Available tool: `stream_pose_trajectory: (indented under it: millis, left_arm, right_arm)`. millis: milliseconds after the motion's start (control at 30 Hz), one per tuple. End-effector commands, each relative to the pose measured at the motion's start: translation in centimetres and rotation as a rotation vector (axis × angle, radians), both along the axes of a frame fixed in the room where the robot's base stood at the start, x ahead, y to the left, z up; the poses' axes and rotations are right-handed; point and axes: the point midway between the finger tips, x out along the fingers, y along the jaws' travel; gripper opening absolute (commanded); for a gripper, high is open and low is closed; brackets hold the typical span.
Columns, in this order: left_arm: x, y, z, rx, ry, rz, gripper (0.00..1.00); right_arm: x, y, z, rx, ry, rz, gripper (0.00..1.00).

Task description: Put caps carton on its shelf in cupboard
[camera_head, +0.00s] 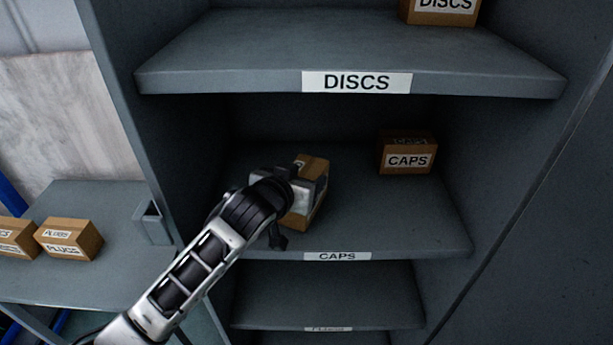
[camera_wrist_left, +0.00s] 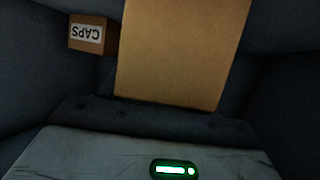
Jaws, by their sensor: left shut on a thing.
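My left gripper (camera_head: 290,200) is inside the cupboard, at the shelf labelled CAPS (camera_head: 400,225). It is shut on a brown carton (camera_head: 313,168), which is partly hidden behind the gripper in the head view. The held carton's plain face (camera_wrist_left: 182,50) fills the upper middle of the left wrist view; no readable label shows on it. The carton is over the left half of the shelf; I cannot tell whether it touches the surface. Another carton labelled CAPS (camera_head: 408,155) stands at the back right of this shelf and also shows in the left wrist view (camera_wrist_left: 90,36). My right gripper is not in view.
The DISCS shelf (camera_head: 240,60) is above, with a DISCS carton (camera_head: 440,10) on it. A lower shelf (camera_head: 330,290) lies below. Cartons, one labelled PLUGS (camera_head: 70,240), stand on a grey surface at left. The CAPS shelf's right front is clear.

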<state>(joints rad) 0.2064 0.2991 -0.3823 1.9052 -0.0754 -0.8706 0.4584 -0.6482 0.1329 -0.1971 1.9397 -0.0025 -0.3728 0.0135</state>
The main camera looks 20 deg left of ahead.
Motion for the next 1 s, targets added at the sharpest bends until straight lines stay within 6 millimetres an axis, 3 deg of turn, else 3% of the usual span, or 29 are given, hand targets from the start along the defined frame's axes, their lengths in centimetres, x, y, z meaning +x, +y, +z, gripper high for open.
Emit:
stream_pose_trajectory:
  millis: [400, 433, 500, 833, 1000]
  left_arm:
    - [0.0, 0.1, -0.5, 0.000, -0.007, 0.002, 0.22]
    - [0.0, 0.1, -0.6, 0.001, -0.002, 0.002, 0.67]
    - [0.0, 0.1, -0.6, 0.001, -0.002, 0.002, 0.83]
    - [0.0, 0.1, -0.1, 0.000, -0.004, 0.002, 0.83]
    - [-2.1, 0.3, 0.4, 0.000, -0.004, 0.000, 0.83]
  right_arm:
    - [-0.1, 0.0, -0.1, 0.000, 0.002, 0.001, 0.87]
    - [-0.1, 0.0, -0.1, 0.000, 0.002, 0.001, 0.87]
    - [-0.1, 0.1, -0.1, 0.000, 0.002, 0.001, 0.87]
    - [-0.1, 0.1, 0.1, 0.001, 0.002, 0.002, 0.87]
    - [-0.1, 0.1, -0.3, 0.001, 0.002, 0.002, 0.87]
